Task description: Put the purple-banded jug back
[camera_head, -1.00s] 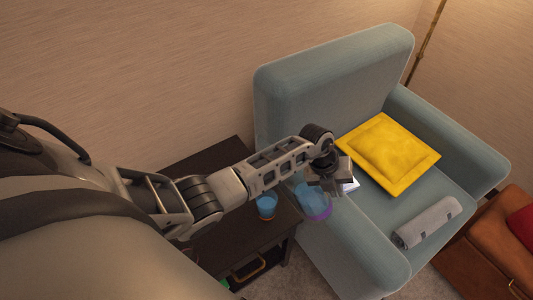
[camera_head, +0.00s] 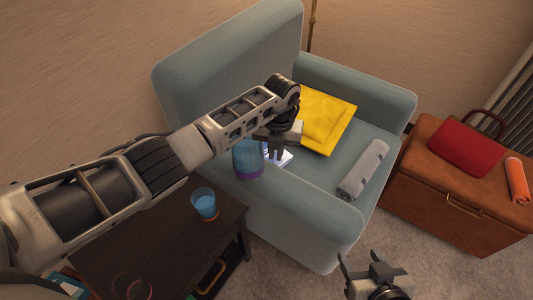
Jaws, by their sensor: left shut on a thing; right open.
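The purple-banded jug (camera_head: 247,158) is bluish and see-through, with a purple band around its bottom. My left gripper (camera_head: 276,147) is shut on the jug at its right side, and the jug looks upright. The jug shows in front of the blue-grey armchair's near side, up and right of the dark side table (camera_head: 150,235); its height above them is hard to tell. Part of the jug's upper edge lies behind my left arm. My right gripper (camera_head: 372,268) is open and empty at the bottom, over the carpet.
A blue cup (camera_head: 204,203) with an orange base stands on the side table. A brown leather chest (camera_head: 440,190) with a red bag (camera_head: 468,147) stands at right.

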